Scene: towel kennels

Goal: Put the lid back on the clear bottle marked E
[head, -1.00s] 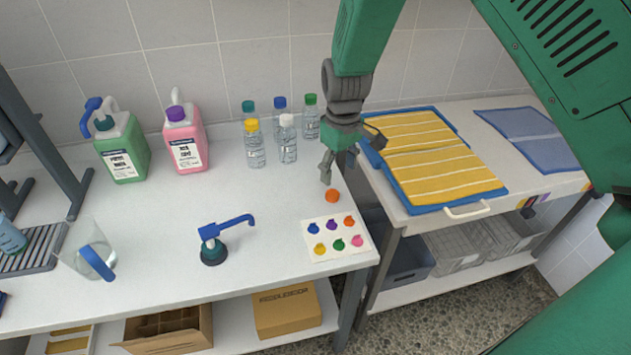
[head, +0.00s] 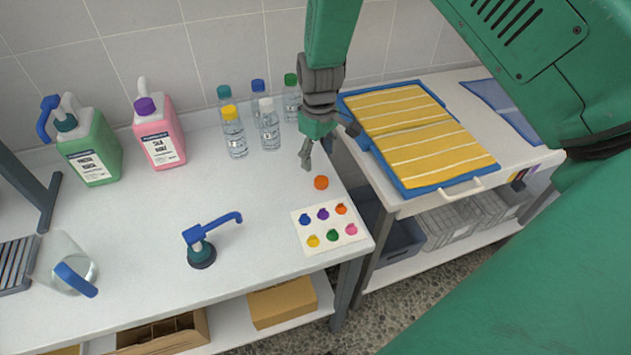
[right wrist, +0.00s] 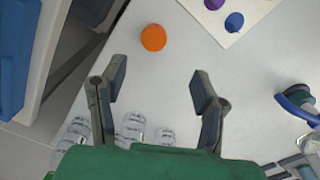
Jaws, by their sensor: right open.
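A loose orange lid (head: 321,182) lies flat on the white worktop, and it shows in the right wrist view (right wrist: 153,38). Several clear bottles stand behind it, with teal, blue, green and yellow caps. One bottle (head: 269,130) has a white top; I cannot tell whether this is a cap or a bare neck. The letters on the labels are too small to read. My right gripper (head: 307,160) is open and empty, just behind the orange lid and right of the bottles. In the right wrist view its fingers (right wrist: 158,85) are spread apart. My left gripper is not in view.
A card with coloured spots (head: 331,228) lies in front of the lid. A trolley with yellow towels (head: 420,140) is at right. The worktop's middle is clear.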

